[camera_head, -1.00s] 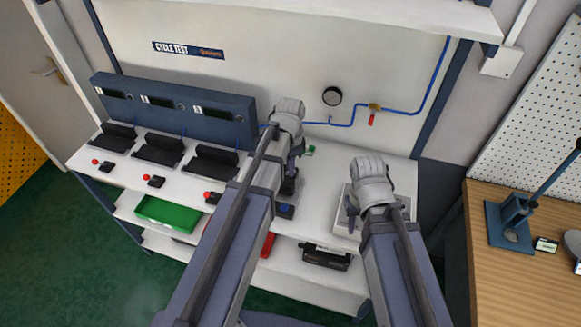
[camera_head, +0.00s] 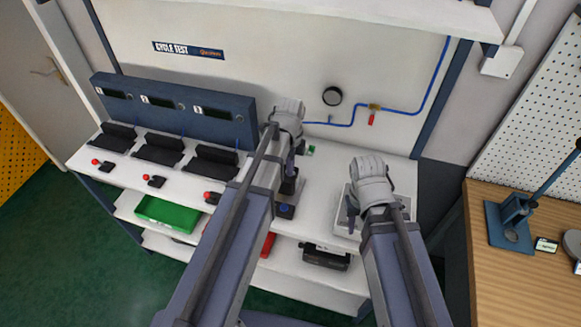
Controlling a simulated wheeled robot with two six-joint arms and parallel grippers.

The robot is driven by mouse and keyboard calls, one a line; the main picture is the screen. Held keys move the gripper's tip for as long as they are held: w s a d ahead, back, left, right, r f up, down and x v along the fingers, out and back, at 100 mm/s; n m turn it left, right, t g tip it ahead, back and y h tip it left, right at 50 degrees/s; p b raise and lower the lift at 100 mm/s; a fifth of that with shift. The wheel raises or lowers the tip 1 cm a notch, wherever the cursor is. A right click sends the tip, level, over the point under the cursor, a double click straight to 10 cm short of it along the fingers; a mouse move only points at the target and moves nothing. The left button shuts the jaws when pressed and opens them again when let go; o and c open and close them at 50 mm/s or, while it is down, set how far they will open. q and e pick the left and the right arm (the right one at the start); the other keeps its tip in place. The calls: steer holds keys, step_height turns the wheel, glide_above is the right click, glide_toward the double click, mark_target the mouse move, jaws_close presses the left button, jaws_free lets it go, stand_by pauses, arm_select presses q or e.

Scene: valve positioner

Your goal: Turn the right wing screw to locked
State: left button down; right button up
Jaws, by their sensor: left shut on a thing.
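My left gripper (camera_head: 296,150) points down over a dark fixture (camera_head: 288,186) on the white bench. It is shut on a small part at the top of the fixture. My wrist and forearm cover most of that part, and I cannot make out the right wing screw or its position. A blue knob or button (camera_head: 285,211) shows at the front of the fixture. My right gripper (camera_head: 351,208) hangs over a pale square plate (camera_head: 342,226) at the right of the bench. Its fingertips are too small and covered to tell whether they are open.
A blue unit with three numbered displays (camera_head: 175,108) stands at the bench's back left, with black holders (camera_head: 158,148) before it. A green tray (camera_head: 166,214) lies on the lower shelf. Bench between the grippers is clear.

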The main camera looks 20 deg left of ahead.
stand_by(0.5)
arm_select(q)
steer(key=c, duration=1)
jaws_free()
step_height(320, 180, up, 8)
steer(key=p, duration=0.8)
steer(key=shift+f, duration=0.1)
